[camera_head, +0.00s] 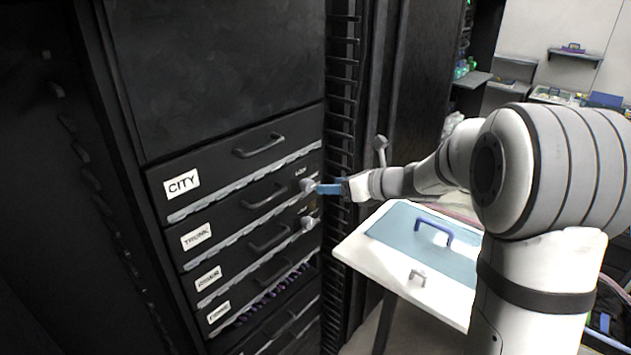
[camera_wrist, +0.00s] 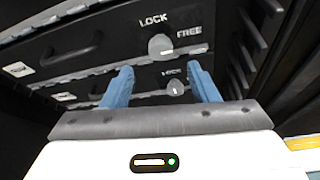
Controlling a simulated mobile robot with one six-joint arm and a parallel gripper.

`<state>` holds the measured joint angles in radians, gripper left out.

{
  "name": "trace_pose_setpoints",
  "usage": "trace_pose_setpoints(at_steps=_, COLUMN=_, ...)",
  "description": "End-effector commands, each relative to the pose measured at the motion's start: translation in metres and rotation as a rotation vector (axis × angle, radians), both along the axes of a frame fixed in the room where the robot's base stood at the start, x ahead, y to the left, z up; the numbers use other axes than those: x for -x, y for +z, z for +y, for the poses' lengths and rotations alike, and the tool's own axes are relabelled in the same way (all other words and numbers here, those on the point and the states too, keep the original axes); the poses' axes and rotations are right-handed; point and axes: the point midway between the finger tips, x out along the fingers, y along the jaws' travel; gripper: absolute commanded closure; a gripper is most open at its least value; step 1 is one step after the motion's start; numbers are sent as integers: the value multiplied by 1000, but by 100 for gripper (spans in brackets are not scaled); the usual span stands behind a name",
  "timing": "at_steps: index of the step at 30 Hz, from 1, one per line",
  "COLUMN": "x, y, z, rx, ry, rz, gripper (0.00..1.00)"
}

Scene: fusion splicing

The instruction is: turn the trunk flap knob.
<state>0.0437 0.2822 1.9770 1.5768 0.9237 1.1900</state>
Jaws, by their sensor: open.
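The trunk flap (camera_head: 220,231) is a black drawer-like front labelled TRUNK, below the CITY one, with a black handle. Its pale round knob (camera_head: 307,185) is at the right end. My gripper (camera_head: 322,188), with blue fingers, is open just right of this knob, close to it.
Another knob (camera_head: 308,223) sits on the row below; it also shows in the wrist view (camera_wrist: 176,87). Rack rails (camera_head: 343,100) stand right of the flaps. A white table (camera_head: 352,250) with a blue panel and handle is under my arm.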

Motion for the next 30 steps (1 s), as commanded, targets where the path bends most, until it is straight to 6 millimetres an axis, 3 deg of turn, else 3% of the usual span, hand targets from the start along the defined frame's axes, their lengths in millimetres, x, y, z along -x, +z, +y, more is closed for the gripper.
trace_pose_setpoints(at_steps=15, x=-37, y=-26, z=53, rx=-9, ry=-7, rz=7, gripper=46)
trace_pose_setpoints(at_steps=26, x=-40, y=-28, z=58, rx=-9, ry=-9, rz=4, gripper=46)
trace_pose_setpoints(at_steps=30, x=-40, y=-28, z=58, rx=-9, ry=-9, rz=4, gripper=57)
